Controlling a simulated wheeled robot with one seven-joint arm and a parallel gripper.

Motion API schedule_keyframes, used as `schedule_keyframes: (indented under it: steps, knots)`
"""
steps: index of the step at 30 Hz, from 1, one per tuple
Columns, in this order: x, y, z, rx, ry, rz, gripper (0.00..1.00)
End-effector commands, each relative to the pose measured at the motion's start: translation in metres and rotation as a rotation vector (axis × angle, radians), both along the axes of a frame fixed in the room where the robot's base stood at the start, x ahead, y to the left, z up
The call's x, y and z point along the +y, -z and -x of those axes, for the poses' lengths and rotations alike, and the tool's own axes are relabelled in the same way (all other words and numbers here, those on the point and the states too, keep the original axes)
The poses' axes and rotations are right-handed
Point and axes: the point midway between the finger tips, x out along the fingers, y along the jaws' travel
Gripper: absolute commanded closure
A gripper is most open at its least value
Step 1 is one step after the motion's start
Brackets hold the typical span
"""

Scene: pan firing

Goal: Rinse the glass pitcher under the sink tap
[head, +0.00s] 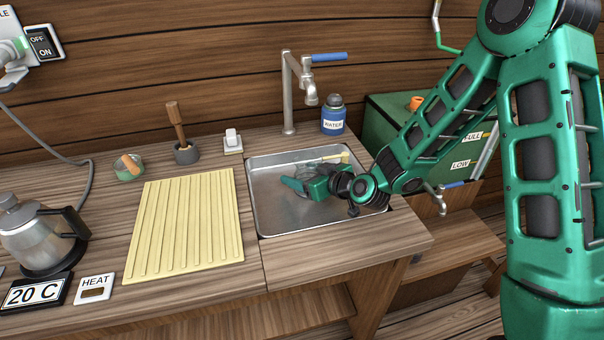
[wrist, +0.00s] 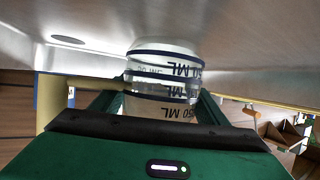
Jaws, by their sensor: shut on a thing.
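My gripper (head: 303,185) is low inside the metal sink (head: 262,212), shut on the glass pitcher. In the wrist view the clear pitcher (wrist: 163,72) sits between the two green fingers, with dark bands and ML markings; its lettering looks upside down. In the head view the pitcher is only a faint clear shape, mostly lost against the sink and my gripper. The grey tap (head: 288,95) stands behind the sink, its spout (head: 311,97) above the basin and its blue lever (head: 329,57) pointing right. I see no water stream.
A ridged yellow mat (head: 188,225) lies to the left. A kettle (head: 38,232), a mortar (head: 187,153) and a small white block (head: 233,143) are on the counter.

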Motion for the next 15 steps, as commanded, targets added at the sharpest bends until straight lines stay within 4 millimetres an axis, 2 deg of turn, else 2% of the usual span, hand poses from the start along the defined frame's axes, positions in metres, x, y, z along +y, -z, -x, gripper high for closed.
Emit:
schedule_keyframes:
  steps: [6, 7, 9, 15]
  knots:
    - [-0.0005, 0.0038, -0.0005, 0.000, 0.001, -0.001, 0.60]
    - [-0.0005, 0.0034, -0.0005, 0.000, 0.001, -0.001, 0.25]
    - [-0.0006, 0.0034, -0.0005, 0.000, 0.001, -0.001, 0.10]
    - [-0.0008, 0.0035, -0.0004, 0.000, 0.001, 0.000, 0.10]
